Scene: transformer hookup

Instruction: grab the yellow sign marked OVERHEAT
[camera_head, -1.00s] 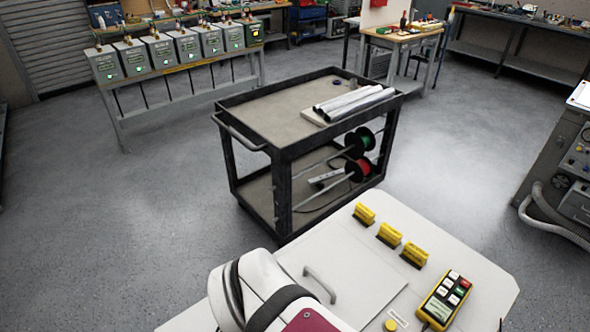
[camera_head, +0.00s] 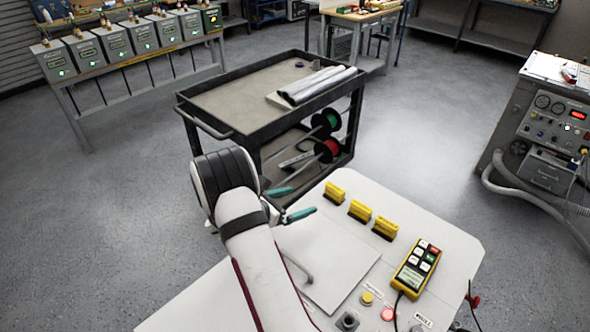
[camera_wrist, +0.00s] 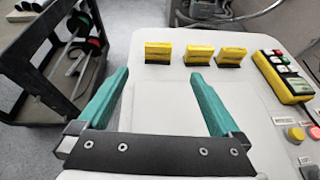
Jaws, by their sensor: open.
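Three yellow signs with dark bases stand in a row on my white top. In the head view they are the far sign (camera_head: 335,191), the middle sign (camera_head: 360,211) and the near sign (camera_head: 385,230). In the wrist view they show as the left (camera_wrist: 158,52), middle (camera_wrist: 199,54) and right (camera_wrist: 231,57) signs. Their lettering is too small to read, so I cannot tell which says OVERHEAT. My gripper (camera_head: 291,204) is open and empty, to the left of the row. In the wrist view its teal fingers (camera_wrist: 159,74) point toward the left sign, apart from it.
A yellow keypad (camera_head: 417,267) sits right of the signs, with round buttons (camera_head: 367,298) nearby. A black cart (camera_head: 253,122) carrying silvery tubes (camera_head: 317,84) stands beyond the gripper. Grey boxes (camera_head: 143,35) line a bench at the back left. A control console (camera_head: 548,125) stands at the right.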

